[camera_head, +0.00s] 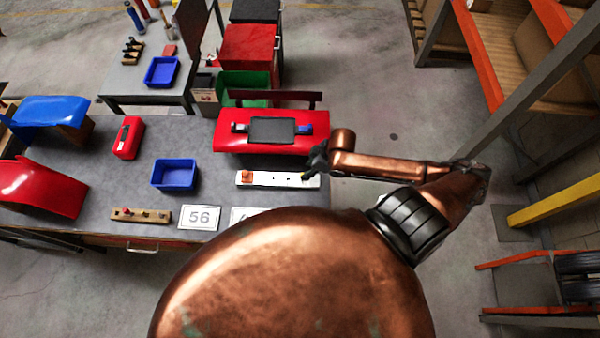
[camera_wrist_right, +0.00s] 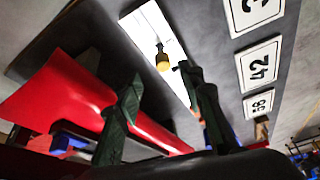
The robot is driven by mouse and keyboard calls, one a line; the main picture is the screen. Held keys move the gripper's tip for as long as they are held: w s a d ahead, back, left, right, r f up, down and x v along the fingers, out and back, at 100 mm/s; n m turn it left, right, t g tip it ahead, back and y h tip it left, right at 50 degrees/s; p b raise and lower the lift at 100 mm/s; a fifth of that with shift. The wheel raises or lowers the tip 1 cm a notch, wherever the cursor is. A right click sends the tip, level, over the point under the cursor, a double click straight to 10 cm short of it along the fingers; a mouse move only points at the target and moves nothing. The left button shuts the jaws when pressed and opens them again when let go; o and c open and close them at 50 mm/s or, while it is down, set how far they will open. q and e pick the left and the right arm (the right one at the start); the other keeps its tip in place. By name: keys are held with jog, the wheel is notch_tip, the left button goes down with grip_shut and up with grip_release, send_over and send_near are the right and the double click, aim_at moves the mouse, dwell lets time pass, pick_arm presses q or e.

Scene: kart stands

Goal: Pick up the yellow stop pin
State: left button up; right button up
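The yellow stop pin (camera_wrist_right: 162,61) stands on a white strip (camera_wrist_right: 150,32) in the right wrist view, with a dark tip showing. My right gripper (camera_head: 316,163) is just above and beside that end. In the right wrist view my right gripper (camera_wrist_right: 160,78) has its fingers apart, with the pin showing beyond the gap between the tips. My left gripper is not in view.
An orange-red block (camera_head: 247,176) sits on the strip's left end. A red panel (camera_head: 230,135) with a black pad is behind the strip. An orange rack (camera_head: 481,60) stands right.

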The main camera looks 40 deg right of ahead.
jog(key=x, duration=0.3)
jog(key=shift+a+p, duration=0.25)
jog(key=shift+p, duration=0.05)
jog(key=shift+x, duration=1.15)
jog(key=shift+f, duration=0.3)
jog(key=c, duration=0.7)
grip_shut()
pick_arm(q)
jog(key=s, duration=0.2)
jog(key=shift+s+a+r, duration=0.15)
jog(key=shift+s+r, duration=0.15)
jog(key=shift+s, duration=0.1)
